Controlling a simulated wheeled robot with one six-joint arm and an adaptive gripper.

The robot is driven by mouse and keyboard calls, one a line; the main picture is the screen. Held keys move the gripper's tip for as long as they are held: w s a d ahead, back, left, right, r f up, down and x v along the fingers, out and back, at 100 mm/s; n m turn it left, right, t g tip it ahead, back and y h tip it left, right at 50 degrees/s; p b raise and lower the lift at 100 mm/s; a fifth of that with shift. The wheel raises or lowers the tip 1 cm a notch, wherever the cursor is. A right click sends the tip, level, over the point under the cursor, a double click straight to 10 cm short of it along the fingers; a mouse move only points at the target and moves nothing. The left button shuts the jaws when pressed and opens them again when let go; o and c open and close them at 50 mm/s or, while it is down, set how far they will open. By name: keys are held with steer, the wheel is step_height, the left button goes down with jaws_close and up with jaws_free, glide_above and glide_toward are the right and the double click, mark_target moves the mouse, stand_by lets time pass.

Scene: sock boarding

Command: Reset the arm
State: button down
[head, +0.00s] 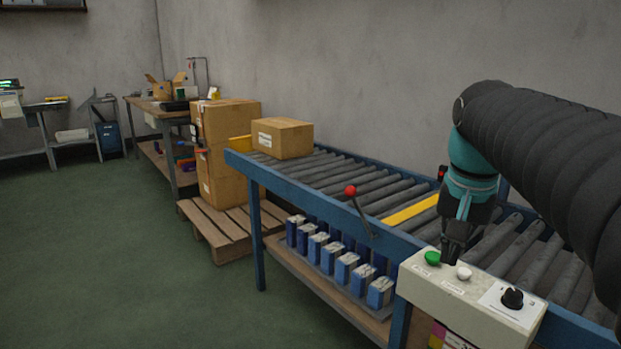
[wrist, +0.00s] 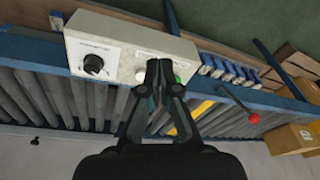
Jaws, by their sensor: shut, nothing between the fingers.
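My arm comes in from the right in the head view, and my gripper (head: 451,258) points down beside the control box (head: 470,298). In the wrist view my gripper (wrist: 160,66) is shut and empty, with its fingertips together over the box (wrist: 118,30). The box carries a green button (head: 432,258), a white button (head: 464,273) and a black knob (head: 512,298). In the wrist view the fingers partly cover the buttons, while the knob (wrist: 93,64) shows clear. I cannot tell whether the fingertips touch the box.
The roller conveyor (head: 340,173) runs under my arm, with a carton (head: 283,138) at its far end. A red-knobbed lever (head: 351,191) rises from its near rail. Blue packs (head: 346,267) stand on the lower shelf. Green floor (head: 130,250) is clear at left.

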steer(key=s+a+f+n+t, duration=0.1)
steer(key=s+a+f+n, duration=0.2)
steer(key=s+f, duration=0.3)
steer(key=s+a+f+n+t, duration=0.2)
steer(key=s+a+f, duration=0.1)
steer(key=s+f, duration=0.4)
step_height(320, 180, down, 2)
steer(key=shift+s+a+f+n, duration=0.1)
steer(key=shift+s+a+n, duration=0.05)
steer(key=shift+a+n, duration=0.2)
steer(key=shift+d, duration=0.1)
stand_by(1.5)
